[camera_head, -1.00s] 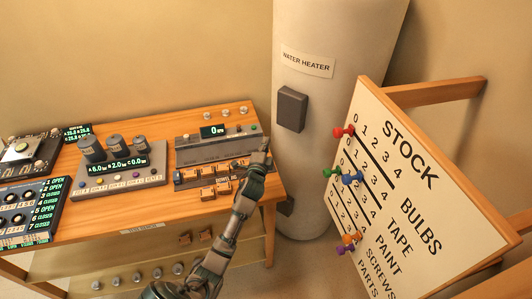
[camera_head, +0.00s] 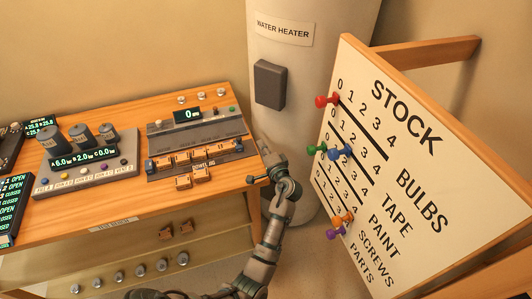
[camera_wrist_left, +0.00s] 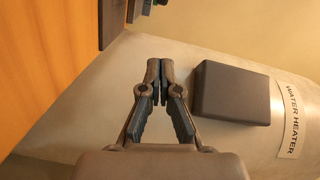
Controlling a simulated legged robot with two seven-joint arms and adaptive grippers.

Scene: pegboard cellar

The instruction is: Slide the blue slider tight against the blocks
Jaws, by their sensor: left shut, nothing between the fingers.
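The blue slider (camera_head: 150,166) shows as a small blue piece at the left end of the dowel jig (camera_head: 196,167) on the bench. A row of several orange blocks (camera_head: 197,155) lies along the jig to its right. The slider looks close to the leftmost block; at this size I cannot tell whether they touch. My left gripper (camera_head: 263,147) is at the bench's right edge, right of the jig and apart from it. In the left wrist view my gripper (camera_wrist_left: 157,72) is shut and empty, with neither slider nor blocks clearly visible.
The water heater (camera_head: 300,80) stands behind my gripper. A tilted stock board (camera_head: 400,180) with pegs is at the right.

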